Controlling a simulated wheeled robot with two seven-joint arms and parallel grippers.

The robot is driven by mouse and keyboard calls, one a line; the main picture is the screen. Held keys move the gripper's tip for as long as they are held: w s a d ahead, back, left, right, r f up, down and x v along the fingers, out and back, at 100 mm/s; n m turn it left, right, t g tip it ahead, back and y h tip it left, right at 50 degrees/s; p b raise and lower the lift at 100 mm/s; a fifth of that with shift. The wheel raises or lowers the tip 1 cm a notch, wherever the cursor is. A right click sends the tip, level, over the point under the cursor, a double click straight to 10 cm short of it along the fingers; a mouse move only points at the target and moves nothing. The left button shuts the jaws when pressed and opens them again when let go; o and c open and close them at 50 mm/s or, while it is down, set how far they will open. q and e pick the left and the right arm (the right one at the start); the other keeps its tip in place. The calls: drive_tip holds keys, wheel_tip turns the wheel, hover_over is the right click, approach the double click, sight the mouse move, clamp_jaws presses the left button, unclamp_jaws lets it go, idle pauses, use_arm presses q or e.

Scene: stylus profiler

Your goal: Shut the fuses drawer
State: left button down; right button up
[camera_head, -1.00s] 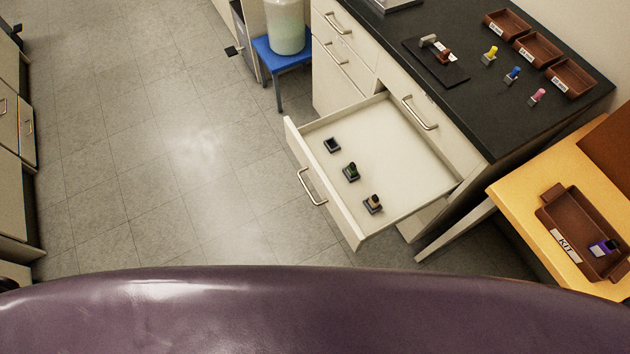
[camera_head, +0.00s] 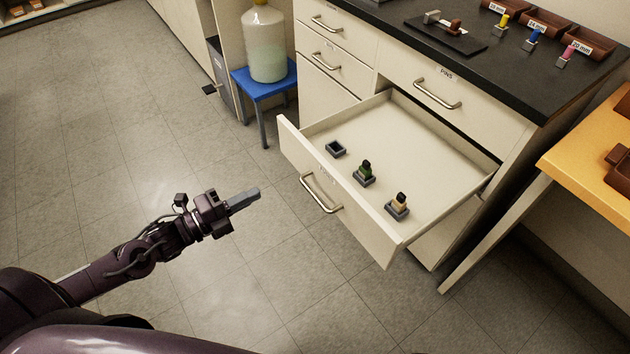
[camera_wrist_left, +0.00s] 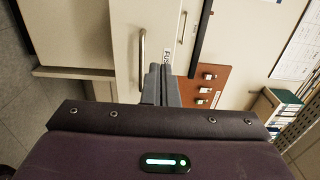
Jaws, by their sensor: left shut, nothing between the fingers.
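The fuses drawer (camera_head: 345,215) is pulled far out of the cabinet, with a metal bar handle (camera_head: 320,194) on its front. Inside it are an empty dark square holder (camera_head: 335,148), a holder with a green-and-black piece (camera_head: 364,173) and one with a tan-and-black piece (camera_head: 398,206). My left gripper (camera_head: 250,194) is shut and empty, left of the drawer front and apart from it. In the left wrist view its fingers (camera_wrist_left: 160,85) point toward the drawer front, beside the handle (camera_wrist_left: 143,52) and partly over the label. My right gripper is not in view.
Above is a closed drawer labelled PINS (camera_head: 440,90) under a black worktop (camera_head: 500,70) holding trays and coloured pieces. A blue stool (camera_head: 262,88) with a large bottle (camera_head: 265,45) stands behind left. A yellow table (camera_head: 590,150) is at right. Floor before the drawer is clear.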

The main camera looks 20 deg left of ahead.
use_arm(q)
drive_tip(key=b, duration=0.1)
approach(312, 164)
drive_tip(key=x, duration=0.5)
drive_tip(key=shift+w+d+r, duration=0.1)
drive_tip(key=shift+w+r, duration=0.05)
drive_tip(key=shift+x, duration=0.75)
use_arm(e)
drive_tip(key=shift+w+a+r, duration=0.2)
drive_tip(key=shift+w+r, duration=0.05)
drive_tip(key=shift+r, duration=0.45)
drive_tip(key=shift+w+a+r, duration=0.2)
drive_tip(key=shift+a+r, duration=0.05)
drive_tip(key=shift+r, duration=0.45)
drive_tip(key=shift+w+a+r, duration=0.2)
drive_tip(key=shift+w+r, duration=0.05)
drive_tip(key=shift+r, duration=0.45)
